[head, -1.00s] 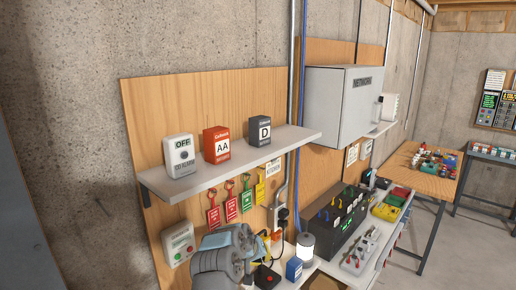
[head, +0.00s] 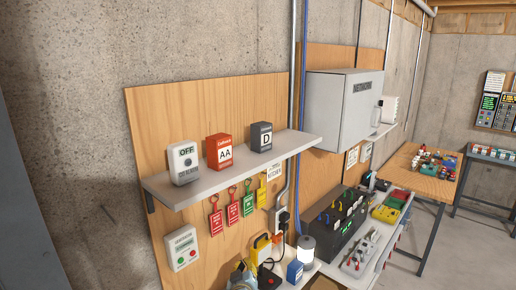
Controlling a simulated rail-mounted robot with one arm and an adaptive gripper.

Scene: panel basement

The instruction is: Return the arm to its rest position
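Only a small bluish-grey piece of my arm (head: 243,280) shows, at the bottom edge of the head view, in front of the lower shelf. My gripper is not in view, so I cannot see whether it holds anything. The upper shelf (head: 200,187) carries a white box marked OFF (head: 184,164), a red AA box (head: 219,153) and a dark D box (head: 261,137). My visible arm piece is well below that shelf and apart from it.
Red, green and yellow tags (head: 233,212) hang under the shelf beside a white wall box (head: 182,248). A yellow device (head: 262,248), a blue box (head: 294,271) and a white cylinder (head: 306,250) crowd the lower shelf. A grey NETWORK cabinet (head: 343,110) juts out.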

